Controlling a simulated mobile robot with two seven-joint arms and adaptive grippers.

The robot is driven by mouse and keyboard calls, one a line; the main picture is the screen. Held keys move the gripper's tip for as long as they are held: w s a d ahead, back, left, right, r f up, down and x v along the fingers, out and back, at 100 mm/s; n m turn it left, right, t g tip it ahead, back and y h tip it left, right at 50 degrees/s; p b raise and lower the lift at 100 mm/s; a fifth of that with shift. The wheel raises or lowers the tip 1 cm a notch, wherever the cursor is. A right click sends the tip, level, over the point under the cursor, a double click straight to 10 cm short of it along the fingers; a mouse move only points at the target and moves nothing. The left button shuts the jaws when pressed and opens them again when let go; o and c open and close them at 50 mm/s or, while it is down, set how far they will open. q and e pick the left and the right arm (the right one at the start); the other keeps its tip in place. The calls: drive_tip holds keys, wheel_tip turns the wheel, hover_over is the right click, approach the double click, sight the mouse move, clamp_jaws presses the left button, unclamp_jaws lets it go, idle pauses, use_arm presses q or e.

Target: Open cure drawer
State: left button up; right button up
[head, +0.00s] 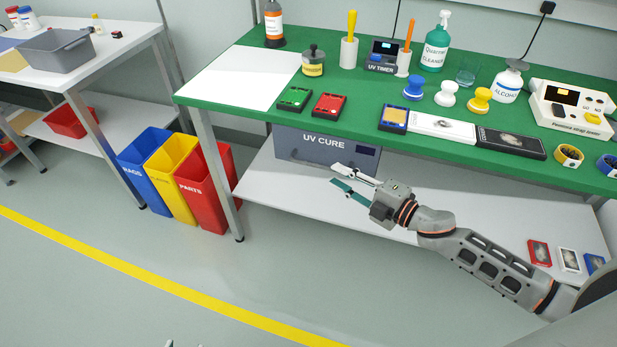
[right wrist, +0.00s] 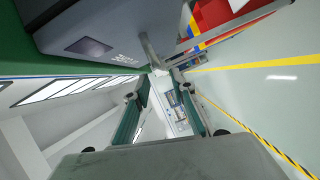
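The cure drawer is a grey unit marked UV CURE (head: 300,146), hung under the front of the green bench. Its front looks closed, with a small dark panel at its right end. It also shows in the right wrist view (right wrist: 62,28), at the top left. My right gripper (head: 336,176) is just in front of the drawer's lower edge, fingers spread and empty. In the right wrist view its two fingers (right wrist: 160,95) stand apart with a gap between them. Only tiny slivers, possibly my left gripper, show at the head view's bottom edge.
The green bench (head: 243,118) carries bottles, a UV timer, stamps and small trays. A white lower shelf (head: 290,185) lies beneath the drawer. Blue, yellow and red bins (head: 205,190) stand left of the bench leg (head: 217,180). The floor in front is clear.

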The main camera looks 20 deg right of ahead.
sight(317, 166)
drive_tip(key=x, duration=0.8)
clamp_jaws()
